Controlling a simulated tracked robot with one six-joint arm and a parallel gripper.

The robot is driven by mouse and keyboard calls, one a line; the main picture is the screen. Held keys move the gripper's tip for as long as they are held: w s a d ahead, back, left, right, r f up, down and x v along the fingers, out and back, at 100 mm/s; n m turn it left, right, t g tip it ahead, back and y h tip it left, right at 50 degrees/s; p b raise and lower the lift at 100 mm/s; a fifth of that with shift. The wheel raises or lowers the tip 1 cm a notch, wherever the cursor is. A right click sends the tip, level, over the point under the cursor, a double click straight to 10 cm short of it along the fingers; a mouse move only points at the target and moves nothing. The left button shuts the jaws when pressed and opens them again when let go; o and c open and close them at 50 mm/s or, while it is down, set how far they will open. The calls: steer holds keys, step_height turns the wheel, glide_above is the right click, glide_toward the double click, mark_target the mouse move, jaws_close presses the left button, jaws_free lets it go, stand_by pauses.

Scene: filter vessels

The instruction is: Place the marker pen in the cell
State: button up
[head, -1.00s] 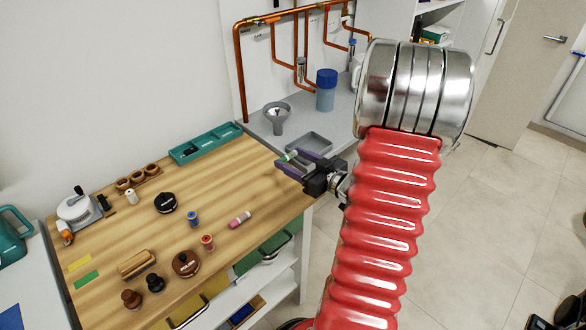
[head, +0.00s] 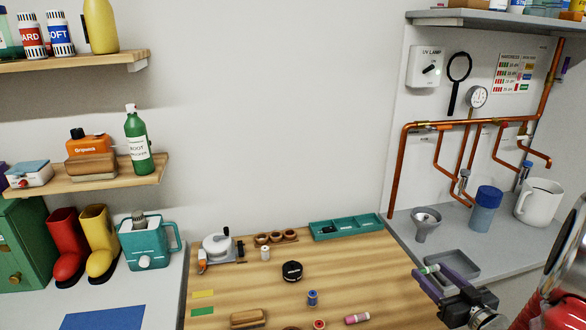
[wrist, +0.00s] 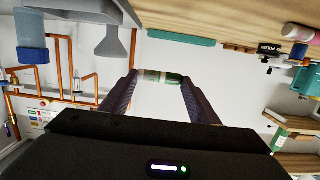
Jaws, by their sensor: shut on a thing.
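My gripper (head: 440,277) is shut on the marker pen (head: 430,269), which is white with a green end. In the wrist view the marker pen (wrist: 160,77) lies crosswise between the two finger tips of my gripper (wrist: 160,86). The teal tray (head: 316,231) with divided cells sits at the back right of the wooden table. A dark item lies in one of its cells. My gripper is to the right of the tray and nearer the camera, apart from it. The tray's edge also shows in the wrist view (wrist: 181,38).
A grey tray (head: 452,264), a funnel (head: 425,226) and a blue-lidded jar (head: 485,210) stand on the grey counter behind my gripper. A black round item (head: 292,271), a blue spool (head: 312,298) and a pink item (head: 357,318) are on the wooden table (head: 385,285).

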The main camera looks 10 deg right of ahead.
steer(key=w+a, duration=1.3)
steer(key=w, duration=0.2)
steer(key=shift+h, duration=0.3)
steer(key=w+a, duration=0.2)
steer(key=a, duration=0.4)
steer(key=w+a+f, duration=0.1)
steer(key=w+a, duration=0.1)
steer(key=a, duration=0.4)
steer(key=w+a+f, duration=0.1)
steer(key=a, duration=0.6)
steer(key=shift+w+f, duration=0.25)
steer(key=shift+w, duration=0.15)
steer(key=shift+d, duration=0.1)
steer(key=shift+d, duration=0.1)
